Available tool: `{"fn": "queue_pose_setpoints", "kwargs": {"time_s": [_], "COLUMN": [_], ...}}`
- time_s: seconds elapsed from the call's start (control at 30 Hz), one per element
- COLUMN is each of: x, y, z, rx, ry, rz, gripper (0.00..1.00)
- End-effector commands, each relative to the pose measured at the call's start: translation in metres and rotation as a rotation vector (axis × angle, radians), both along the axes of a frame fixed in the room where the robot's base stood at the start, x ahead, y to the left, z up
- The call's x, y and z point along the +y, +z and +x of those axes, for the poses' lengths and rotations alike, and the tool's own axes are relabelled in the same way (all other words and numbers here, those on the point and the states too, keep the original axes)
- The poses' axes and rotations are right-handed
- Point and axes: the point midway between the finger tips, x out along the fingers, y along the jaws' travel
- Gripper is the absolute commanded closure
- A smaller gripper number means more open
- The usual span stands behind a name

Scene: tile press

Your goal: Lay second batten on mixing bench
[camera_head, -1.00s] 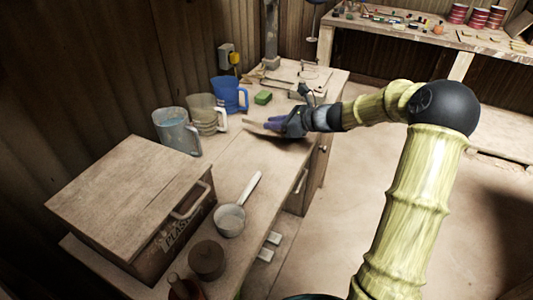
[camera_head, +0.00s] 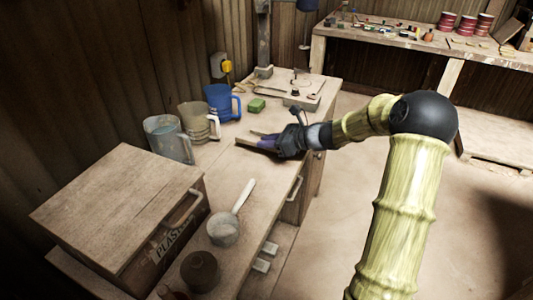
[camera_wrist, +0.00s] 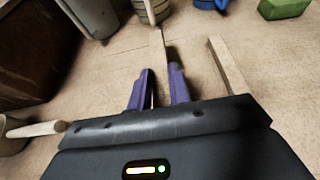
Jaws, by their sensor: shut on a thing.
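My gripper (camera_head: 264,142), with purple fingers, is low over the mixing bench (camera_head: 262,180). In the wrist view my gripper (camera_wrist: 160,90) is shut on a pale, narrow wooden batten (camera_wrist: 157,50), which sticks out past the fingertips toward the jugs. In the head view this batten (camera_head: 246,144) is partly hidden by the fingers. I cannot tell whether it touches the bench top. Another batten (camera_wrist: 228,66) lies on the bench to the right in the wrist view, apart from the held one and roughly parallel to it.
Three jugs, clear (camera_head: 168,140), beige (camera_head: 197,121) and blue (camera_head: 222,101), line the wall side. A green block (camera_head: 257,105) lies beyond the gripper. A white-handled scoop (camera_head: 224,227), a brown pot (camera_head: 200,270) and a wooden plaster box (camera_head: 120,205) are nearer. Bench between scoop and gripper is clear.

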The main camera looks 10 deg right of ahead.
Motion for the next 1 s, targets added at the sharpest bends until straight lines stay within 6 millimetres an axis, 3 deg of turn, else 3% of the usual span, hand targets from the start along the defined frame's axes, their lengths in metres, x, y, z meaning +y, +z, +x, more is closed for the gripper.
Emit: {"fn": "queue_pose_setpoints", "kwargs": {"time_s": [0.27,0.6,0.83,0.87,0.93,1.0], "x": [-0.001,0.000,0.000,0.000,0.000,0.000], "y": [-0.001,-0.038,-0.039,-0.039,-0.039,-0.038], "z": [0.000,0.000,0.000,0.000,0.000,0.000], "rx": [-0.001,0.000,0.000,0.000,0.000,0.000], "ry": [-0.001,0.000,0.000,0.000,0.000,0.000], "rz": [-0.001,0.000,-0.002,-0.002,-0.002,-0.002], "gripper": [1.00,1.00,1.00,0.75,0.61,0.59]}}
